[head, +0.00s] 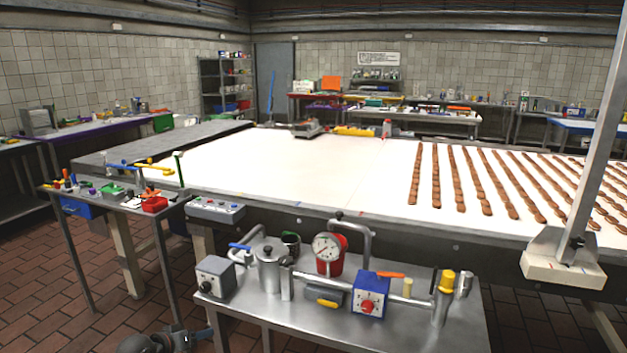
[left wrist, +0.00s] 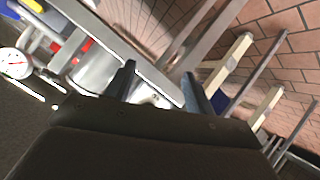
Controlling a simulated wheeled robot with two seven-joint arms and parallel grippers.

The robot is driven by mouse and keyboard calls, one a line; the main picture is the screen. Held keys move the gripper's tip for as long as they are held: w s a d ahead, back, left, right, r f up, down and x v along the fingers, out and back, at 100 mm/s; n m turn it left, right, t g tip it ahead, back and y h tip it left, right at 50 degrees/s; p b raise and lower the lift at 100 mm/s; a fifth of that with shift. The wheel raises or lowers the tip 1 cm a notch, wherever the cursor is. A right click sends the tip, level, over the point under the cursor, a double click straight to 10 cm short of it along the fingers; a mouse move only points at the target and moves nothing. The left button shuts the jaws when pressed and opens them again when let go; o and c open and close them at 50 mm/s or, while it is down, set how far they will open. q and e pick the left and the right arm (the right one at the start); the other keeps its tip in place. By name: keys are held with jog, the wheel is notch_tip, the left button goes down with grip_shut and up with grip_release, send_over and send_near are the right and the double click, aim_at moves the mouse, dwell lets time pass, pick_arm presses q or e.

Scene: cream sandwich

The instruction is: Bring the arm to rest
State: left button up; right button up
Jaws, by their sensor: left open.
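My left gripper (left wrist: 160,82) shows in the left wrist view with its two dark fingers apart and nothing between them. In the head view only a dark part of my left arm shows at the bottom edge, left of the metal side table. The wrist view looks down past the fingers at a steel surface, table legs and brick floor. My right gripper is in neither view.
The metal side table (head: 254,312) carries a pressure gauge (head: 326,247), a blue box (head: 370,295) and pipework. Behind it is a long white conveyor (head: 300,165) with rows of brown biscuits (head: 480,180). A small tool table (head: 120,200) stands left. Brick floor (head: 50,290) is open at lower left.

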pick_arm(q)
jog(key=s+d+f+m+g+y, duration=0.1)
jog(key=s+d+f+g, duration=0.2)
jog(key=s, duration=1.2)
jog(key=s+d+f+m+g+y, duration=0.1)
jog(key=s+d+f, duration=0.3)
jog(key=s+d, duration=0.5)
jog(key=s+d+f+m+g+y, duration=0.1)
jog(key=s+d+f+g, duration=0.3)
jog(key=s, duration=1.6)
jog(key=shift+s+d+g+y, duration=0.3)
jog(key=shift+d+y, duration=0.2)
jog(key=shift+d, duration=0.55)
